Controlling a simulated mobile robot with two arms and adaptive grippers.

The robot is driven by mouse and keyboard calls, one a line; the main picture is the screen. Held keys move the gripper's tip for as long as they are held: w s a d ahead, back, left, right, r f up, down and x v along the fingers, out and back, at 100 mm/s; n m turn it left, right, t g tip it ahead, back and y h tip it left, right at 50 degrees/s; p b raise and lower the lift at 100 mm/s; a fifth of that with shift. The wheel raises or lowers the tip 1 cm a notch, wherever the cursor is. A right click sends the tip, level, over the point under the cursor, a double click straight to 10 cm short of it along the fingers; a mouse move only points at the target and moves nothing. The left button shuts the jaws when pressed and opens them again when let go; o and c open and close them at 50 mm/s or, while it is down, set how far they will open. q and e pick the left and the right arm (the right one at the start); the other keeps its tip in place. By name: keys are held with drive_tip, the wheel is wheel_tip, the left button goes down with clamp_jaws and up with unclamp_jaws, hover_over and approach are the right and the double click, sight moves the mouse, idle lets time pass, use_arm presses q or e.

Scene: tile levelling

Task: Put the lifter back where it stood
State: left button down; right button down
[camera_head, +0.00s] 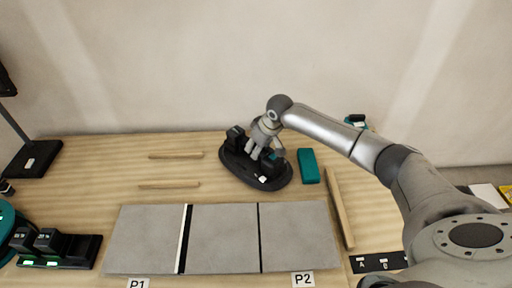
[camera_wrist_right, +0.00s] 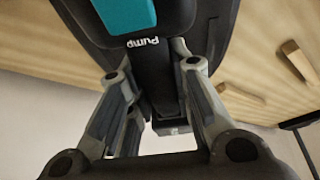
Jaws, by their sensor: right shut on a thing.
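The lifter (camera_head: 238,168) is a black oval-based tool with dark upright parts, at the back middle of the wooden table in the head view. My right gripper (camera_head: 259,150) reaches down onto it from above and is shut on its handle. In the right wrist view the lifter's dark handle (camera_wrist_right: 166,95) lies between the fingers of my right gripper (camera_wrist_right: 165,110), beside a teal part and the word "Pump". The lifter looks level; I cannot tell whether its base touches the table. My left gripper is not in view.
Three grey tiles (camera_head: 225,240) lie in front, with labels P1 (camera_head: 138,284) and P2 (camera_head: 303,279). A teal block (camera_head: 308,166) and a wooden bar (camera_head: 339,208) lie right of the lifter. Two thin sticks (camera_head: 175,155) lie left. A black stand (camera_head: 33,158) is far left.

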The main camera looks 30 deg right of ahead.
drive_tip(key=shift+w, duration=0.1)
idle(0.3)
drive_tip(key=c, duration=1.2)
unclamp_jaws()
